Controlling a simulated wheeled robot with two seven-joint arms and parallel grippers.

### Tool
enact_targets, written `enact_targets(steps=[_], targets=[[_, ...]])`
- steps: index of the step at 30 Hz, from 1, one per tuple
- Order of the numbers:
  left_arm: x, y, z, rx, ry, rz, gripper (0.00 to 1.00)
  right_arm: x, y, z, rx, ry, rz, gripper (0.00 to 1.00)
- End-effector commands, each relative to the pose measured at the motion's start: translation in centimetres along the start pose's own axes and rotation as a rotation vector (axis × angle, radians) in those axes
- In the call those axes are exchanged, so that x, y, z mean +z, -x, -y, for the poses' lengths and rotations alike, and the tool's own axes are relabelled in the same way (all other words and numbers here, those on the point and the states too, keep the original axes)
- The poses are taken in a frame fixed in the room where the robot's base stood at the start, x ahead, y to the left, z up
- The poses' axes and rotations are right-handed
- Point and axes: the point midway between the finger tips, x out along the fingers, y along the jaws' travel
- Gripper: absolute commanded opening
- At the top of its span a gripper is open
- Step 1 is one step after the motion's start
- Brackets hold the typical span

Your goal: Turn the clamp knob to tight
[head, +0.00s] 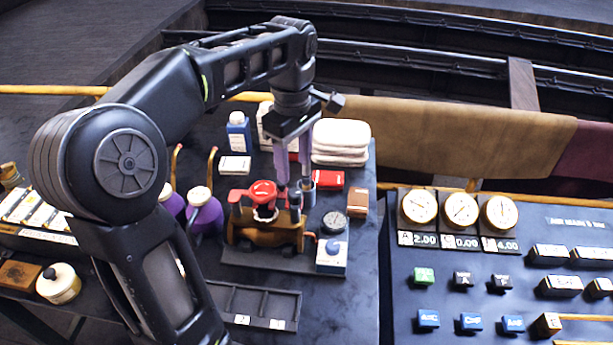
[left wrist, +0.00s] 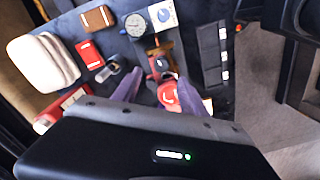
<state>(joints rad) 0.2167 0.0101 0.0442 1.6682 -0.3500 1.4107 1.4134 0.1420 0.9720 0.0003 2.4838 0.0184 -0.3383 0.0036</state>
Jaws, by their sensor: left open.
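A brown clamp fixture (head: 262,232) stands on a dark base on the table, with a red round-topped part (head: 263,190) and a red lever on it. A dark upright knob (head: 295,203) stands at its right end; I take this as the clamp knob, but its setting cannot be read. My left gripper (head: 294,182) is open, fingers pointing down, just above the knob end, with no visible grip on anything. In the left wrist view, the red part (left wrist: 168,93) shows between the open fingers (left wrist: 158,82). My right gripper is not in view.
Purple bottles (head: 205,215) stand left, folded white towels (head: 341,140) behind. A divided black tray (head: 255,305) lies in front. A dial panel (head: 460,255) stands further right.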

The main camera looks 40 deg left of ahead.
Motion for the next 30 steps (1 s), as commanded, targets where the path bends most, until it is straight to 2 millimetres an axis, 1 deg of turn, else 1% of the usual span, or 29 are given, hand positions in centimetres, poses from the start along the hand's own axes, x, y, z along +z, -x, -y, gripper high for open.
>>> enact_targets(steps=[7,11,14,23,24,25,26,30], targets=[[0.0,-0.1,0.0,0.000,-0.001,0.000,0.51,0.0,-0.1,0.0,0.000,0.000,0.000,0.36],[0.0,-0.8,0.0,0.000,-0.001,0.000,0.51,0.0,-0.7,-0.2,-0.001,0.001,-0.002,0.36],[0.0,-1.8,0.0,0.000,-0.001,0.000,0.51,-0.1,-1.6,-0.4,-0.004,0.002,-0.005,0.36],[0.0,-5.8,0.0,0.000,-0.001,0.000,0.51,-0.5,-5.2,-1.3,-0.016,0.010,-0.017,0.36],[0.0,-6.1,0.0,-0.001,-0.001,0.000,0.51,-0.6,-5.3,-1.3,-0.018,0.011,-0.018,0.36],[0.0,-6.1,0.1,-0.003,-0.001,0.001,0.51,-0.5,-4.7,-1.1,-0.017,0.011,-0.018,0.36],[0.0,-6.4,0.1,-0.003,-0.001,0.001,0.51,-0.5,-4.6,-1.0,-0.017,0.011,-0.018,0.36],[0.0,-7.6,0.0,-0.001,-0.001,0.001,0.51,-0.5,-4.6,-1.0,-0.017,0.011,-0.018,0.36]])
